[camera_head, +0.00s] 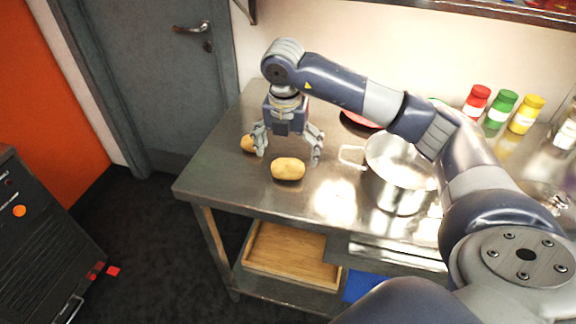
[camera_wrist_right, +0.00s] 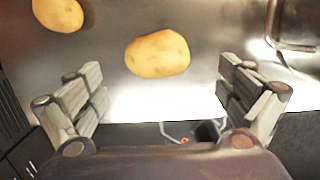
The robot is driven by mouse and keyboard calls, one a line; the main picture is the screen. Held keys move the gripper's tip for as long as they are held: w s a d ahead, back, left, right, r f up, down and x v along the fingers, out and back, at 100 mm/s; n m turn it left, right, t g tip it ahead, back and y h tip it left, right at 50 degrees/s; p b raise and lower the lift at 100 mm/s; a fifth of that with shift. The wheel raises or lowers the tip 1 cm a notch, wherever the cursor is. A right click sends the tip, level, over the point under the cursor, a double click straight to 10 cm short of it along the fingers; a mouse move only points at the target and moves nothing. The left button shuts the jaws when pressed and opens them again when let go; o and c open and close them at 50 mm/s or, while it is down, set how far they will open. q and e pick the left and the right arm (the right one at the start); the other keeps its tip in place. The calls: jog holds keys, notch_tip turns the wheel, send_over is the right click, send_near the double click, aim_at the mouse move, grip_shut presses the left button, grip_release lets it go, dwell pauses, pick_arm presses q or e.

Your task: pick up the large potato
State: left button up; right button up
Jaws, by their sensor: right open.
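The large potato (camera_head: 288,169), yellow-brown and oval, lies on the steel table near its front edge. It also shows in the right wrist view (camera_wrist_right: 157,54), just ahead of the fingers and between their lines. A second potato (camera_head: 248,143), smaller in the head view and partly hidden by a finger, lies to its left; it shows at the top left in the wrist view (camera_wrist_right: 58,14). My right gripper (camera_head: 289,153) is open and empty, pointing down over the table close to the large potato. My left gripper is not in view.
A steel pot (camera_head: 399,186) stands to the right of the large potato, with its handle toward it. A red plate (camera_head: 357,119) lies behind, partly covered by my arm. Spice jars (camera_head: 500,109) stand at the back right. A wooden tray (camera_head: 287,262) sits on the lower shelf.

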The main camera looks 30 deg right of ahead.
aim_at(287, 163)
jog(key=shift+w+f, duration=0.3)
jog(key=shift+f, duration=0.45)
jog(key=f, duration=0.1)
jog(key=f+p, duration=0.1)
jog(key=f, duration=0.2)
jog(key=shift+w+d+f+p, duration=0.15)
jog(key=shift+d+p, duration=0.1)
jog(key=shift+p, duration=0.15)
jog(key=shift+w+f, duration=0.1)
jog(key=c, duration=1.2)
pick_arm(q)
jog(key=shift+w+r, duration=0.2)
jog(key=shift+r, duration=0.25)
jog(key=shift+w+r, duration=0.2)
jog(key=shift+r, duration=0.25)
